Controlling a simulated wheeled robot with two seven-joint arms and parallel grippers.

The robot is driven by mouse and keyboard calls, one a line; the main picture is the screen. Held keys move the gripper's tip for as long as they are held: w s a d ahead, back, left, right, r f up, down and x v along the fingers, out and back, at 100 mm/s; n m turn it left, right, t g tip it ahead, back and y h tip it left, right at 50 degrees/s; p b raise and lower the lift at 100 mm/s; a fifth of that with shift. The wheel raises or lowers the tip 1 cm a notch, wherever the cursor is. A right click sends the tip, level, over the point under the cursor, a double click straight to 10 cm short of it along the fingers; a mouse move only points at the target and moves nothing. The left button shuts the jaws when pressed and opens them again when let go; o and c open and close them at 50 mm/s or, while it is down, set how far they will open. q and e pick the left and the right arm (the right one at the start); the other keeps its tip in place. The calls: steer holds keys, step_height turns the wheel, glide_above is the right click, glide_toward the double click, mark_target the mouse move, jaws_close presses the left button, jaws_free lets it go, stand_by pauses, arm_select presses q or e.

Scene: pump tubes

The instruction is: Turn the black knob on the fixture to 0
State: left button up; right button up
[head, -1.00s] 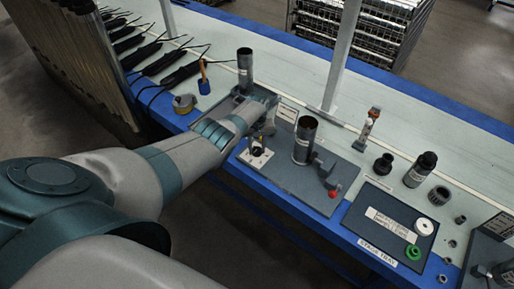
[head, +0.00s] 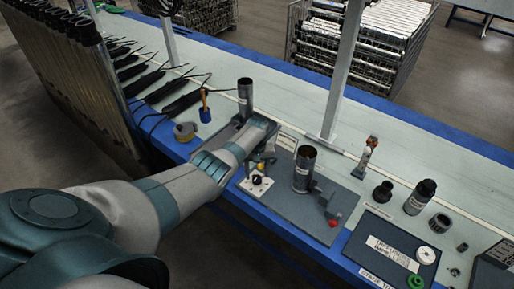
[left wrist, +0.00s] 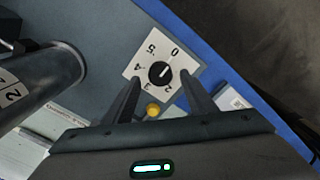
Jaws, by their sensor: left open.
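The black knob (left wrist: 160,73) sits on a white dial plate (left wrist: 140,58) with digits around it, 0 at the upper right and 5 at the upper left. The knob's small white mark slants up and right, roughly toward the 0 side. In the head view the knob (head: 257,180) is at the near left end of the grey fixture plate (head: 290,209). My left gripper (left wrist: 160,80) is open, its two fingers on either side of the knob in the wrist view; I cannot tell if they touch it. My right gripper is not in view.
A yellow button (left wrist: 153,109) lies beside the dial, between the fingers in the picture. A dark upright tube (head: 304,170) and a red-tipped part (head: 333,222) stand on the fixture. Another tube (head: 245,97) stands behind the gripper. A dark tray (head: 376,240) lies to the right.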

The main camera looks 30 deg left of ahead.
mark_target(257, 178)
arm_select(q)
step_height(257, 178, up, 15)
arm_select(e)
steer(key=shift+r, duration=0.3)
arm_select(q)
steer(key=shift+f, duration=0.2)
stand_by(0.5)
